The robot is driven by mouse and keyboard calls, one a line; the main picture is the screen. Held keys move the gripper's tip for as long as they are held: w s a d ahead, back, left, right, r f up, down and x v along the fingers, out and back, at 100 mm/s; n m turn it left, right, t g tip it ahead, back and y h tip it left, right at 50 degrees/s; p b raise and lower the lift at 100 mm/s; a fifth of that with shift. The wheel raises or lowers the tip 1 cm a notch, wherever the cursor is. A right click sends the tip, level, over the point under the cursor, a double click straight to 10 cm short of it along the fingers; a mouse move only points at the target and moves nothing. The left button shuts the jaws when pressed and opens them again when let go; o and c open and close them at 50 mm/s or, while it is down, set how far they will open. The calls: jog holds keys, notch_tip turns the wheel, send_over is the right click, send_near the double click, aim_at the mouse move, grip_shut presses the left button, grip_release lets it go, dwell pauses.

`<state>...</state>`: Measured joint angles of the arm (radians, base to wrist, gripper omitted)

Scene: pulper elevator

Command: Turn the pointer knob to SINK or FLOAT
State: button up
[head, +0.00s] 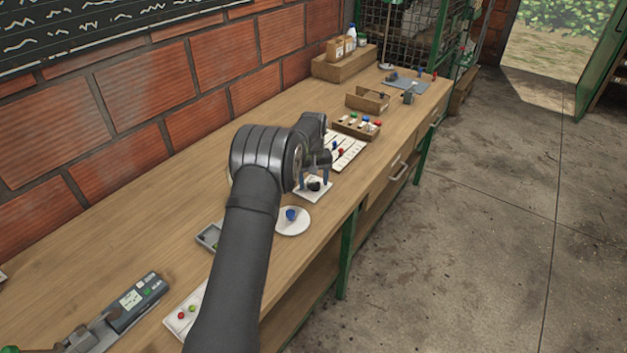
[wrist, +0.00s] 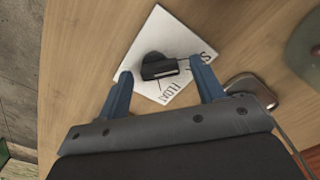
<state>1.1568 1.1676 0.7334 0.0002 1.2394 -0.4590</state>
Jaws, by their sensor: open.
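A pale line on the knob's bar points towards the right, near the S word. In the head view the knob (head: 314,186) is a small dark shape on the white plate (head: 312,195). My gripper (wrist: 164,80) is open, its two blue fingers to either side of the knob. I cannot tell how high the fingertips are or whether they touch it.
A white round dish (head: 293,229) with a blue piece stands close on the near side. A white marked board (head: 349,150) and a wooden tray (head: 358,127) of coloured pieces lie beyond. A grey-white object (wrist: 250,90) lies right of my fingers. The bench's front edge is near.

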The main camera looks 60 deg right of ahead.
aim_at(313, 183)
notch_tip(313, 183, up, 18)
jog(key=shift+f, duration=0.25)
dwell(0.4)
notch_tip(313, 183, down, 18)
jog(key=shift+r, duration=0.2)
dwell(0.4)
jog(key=shift+r, duration=0.1)
